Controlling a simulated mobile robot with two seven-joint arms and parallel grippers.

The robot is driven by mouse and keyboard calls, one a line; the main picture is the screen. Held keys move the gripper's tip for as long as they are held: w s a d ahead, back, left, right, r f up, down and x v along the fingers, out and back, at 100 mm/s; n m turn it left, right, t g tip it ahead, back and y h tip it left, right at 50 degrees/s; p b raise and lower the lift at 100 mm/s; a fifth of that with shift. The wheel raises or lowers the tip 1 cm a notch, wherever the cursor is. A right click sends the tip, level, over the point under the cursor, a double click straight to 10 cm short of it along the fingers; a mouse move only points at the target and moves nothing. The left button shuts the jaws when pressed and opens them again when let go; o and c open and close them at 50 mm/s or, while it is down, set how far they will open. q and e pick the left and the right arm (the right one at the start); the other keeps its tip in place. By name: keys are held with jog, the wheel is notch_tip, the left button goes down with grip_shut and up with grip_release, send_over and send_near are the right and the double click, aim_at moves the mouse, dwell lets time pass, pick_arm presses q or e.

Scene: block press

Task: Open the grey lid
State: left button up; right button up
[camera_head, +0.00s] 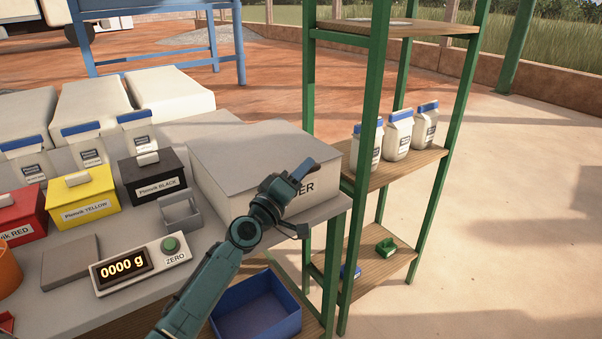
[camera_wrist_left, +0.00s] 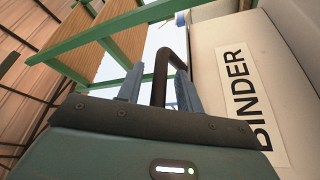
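The grey lid (camera_head: 245,145) lies shut and flat on the binder box (camera_head: 225,195), whose front label is partly covered by my arm. In the left wrist view, the box's pale front with the word BINDER (camera_wrist_left: 240,95) fills the right side. A dark bent handle (camera_wrist_left: 160,80) comes out from the box's upper edge. My right gripper is in neither view.
A green shelf rack (camera_head: 375,130) with several blue-capped jars (camera_head: 398,135) stands close at the right. A scale display (camera_head: 140,265), black box (camera_head: 155,185), yellow box (camera_head: 85,200) and small grey scoop (camera_head: 180,213) are left of my arm. A blue bin (camera_head: 258,310) sits below.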

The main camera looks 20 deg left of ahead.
pick_arm(q)
grip_shut()
dwell(0.4)
